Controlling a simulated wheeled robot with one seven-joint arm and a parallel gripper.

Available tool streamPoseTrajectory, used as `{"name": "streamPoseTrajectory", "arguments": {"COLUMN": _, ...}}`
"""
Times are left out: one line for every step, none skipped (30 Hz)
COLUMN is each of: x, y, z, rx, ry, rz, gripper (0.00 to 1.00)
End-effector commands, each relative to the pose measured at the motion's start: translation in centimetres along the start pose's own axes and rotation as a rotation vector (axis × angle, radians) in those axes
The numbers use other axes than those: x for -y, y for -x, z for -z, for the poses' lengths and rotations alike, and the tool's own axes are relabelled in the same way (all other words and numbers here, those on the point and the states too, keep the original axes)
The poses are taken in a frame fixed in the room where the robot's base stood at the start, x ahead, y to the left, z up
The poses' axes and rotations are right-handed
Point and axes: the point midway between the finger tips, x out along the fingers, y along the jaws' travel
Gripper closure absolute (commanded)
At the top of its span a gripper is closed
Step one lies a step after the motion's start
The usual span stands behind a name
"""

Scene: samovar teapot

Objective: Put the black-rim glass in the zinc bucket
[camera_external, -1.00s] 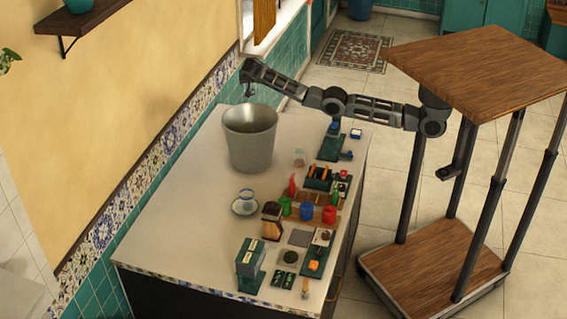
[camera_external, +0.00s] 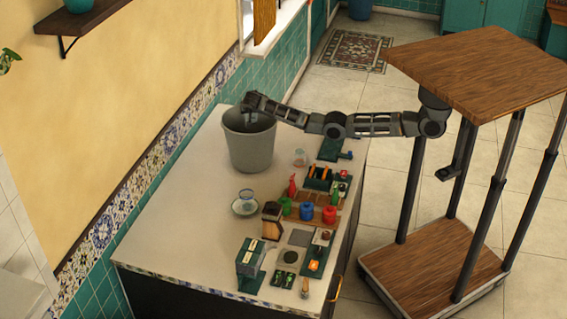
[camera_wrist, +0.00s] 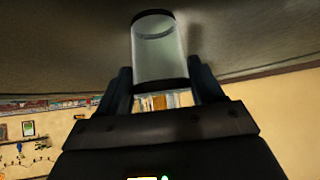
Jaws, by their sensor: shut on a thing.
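The grey zinc bucket (camera_external: 252,150) stands upright on the counter. My gripper (camera_external: 246,112) points down at the bucket's mouth, with its fingertips inside the rim. In the wrist view my gripper (camera_wrist: 160,88) is shut on the black-rim glass (camera_wrist: 157,50), a clear cylinder with a dark band at each end. A grey surface, apparently the bucket's inner side, fills the view beyond the glass. In the external view the bucket wall and my wrist hide the glass. I cannot tell whether it touches the bucket.
Another clear glass (camera_external: 299,158) stands right of the bucket. Green trays, coloured jars and small boxes crowd the counter's right side. The counter (camera_external: 185,215) is clear at left.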

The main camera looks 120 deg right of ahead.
Motion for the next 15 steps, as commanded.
{"name": "streamPoseTrajectory", "arguments": {"x": 0.0, "y": -0.1, "z": -0.1, "rx": 0.0, "ry": 0.0, "rz": 0.0, "gripper": 0.71}}
{"name": "streamPoseTrajectory", "arguments": {"x": 0.0, "y": -0.2, "z": -0.2, "rx": 0.0, "ry": 0.0, "rz": 0.0, "gripper": 0.71}}
{"name": "streamPoseTrajectory", "arguments": {"x": 0.0, "y": -0.4, "z": -0.4, "rx": 0.0, "ry": 0.0, "rz": -0.001, "gripper": 0.71}}
{"name": "streamPoseTrajectory", "arguments": {"x": 0.0, "y": -0.6, "z": -0.6, "rx": 0.0, "ry": 0.001, "rz": -0.001, "gripper": 0.71}}
{"name": "streamPoseTrajectory", "arguments": {"x": 0.0, "y": -0.8, "z": -0.9, "rx": 0.0, "ry": 0.001, "rz": -0.001, "gripper": 0.71}}
{"name": "streamPoseTrajectory", "arguments": {"x": 0.0, "y": -1.2, "z": -1.2, "rx": 0.0, "ry": 0.002, "rz": -0.001, "gripper": 0.71}}
{"name": "streamPoseTrajectory", "arguments": {"x": 0.0, "y": -1.5, "z": -1.6, "rx": 0.0, "ry": 0.003, "rz": -0.001, "gripper": 0.71}}
{"name": "streamPoseTrajectory", "arguments": {"x": 0.0, "y": -1.8, "z": -2.0, "rx": 0.0, "ry": 0.003, "rz": -0.002, "gripper": 0.71}}
{"name": "streamPoseTrajectory", "arguments": {"x": -0.1, "y": -2.3, "z": -2.5, "rx": 0.001, "ry": 0.003, "rz": -0.003, "gripper": 0.71}}
{"name": "streamPoseTrajectory", "arguments": {"x": -0.1, "y": -2.7, "z": -2.9, "rx": 0.001, "ry": 0.003, "rz": -0.003, "gripper": 0.71}}
{"name": "streamPoseTrajectory", "arguments": {"x": 0.0, "y": -3.0, "z": -3.2, "rx": 0.0, "ry": 0.003, "rz": -0.002, "gripper": 0.71}}
{"name": "streamPoseTrajectory", "arguments": {"x": 0.0, "y": -3.3, "z": -3.5, "rx": 0.0, "ry": 0.002, "rz": -0.001, "gripper": 0.71}}
{"name": "streamPoseTrajectory", "arguments": {"x": 0.0, "y": -3.4, "z": -3.7, "rx": 0.0, "ry": 0.001, "rz": 0.0, "gripper": 0.71}}
{"name": "streamPoseTrajectory", "arguments": {"x": 0.0, "y": -3.6, "z": -3.8, "rx": 0.0, "ry": 0.0, "rz": 0.0, "gripper": 0.71}}
{"name": "streamPoseTrajectory", "arguments": {"x": 0.0, "y": -3.6, "z": -3.9, "rx": 0.0, "ry": 0.0, "rz": 0.0, "gripper": 0.71}}
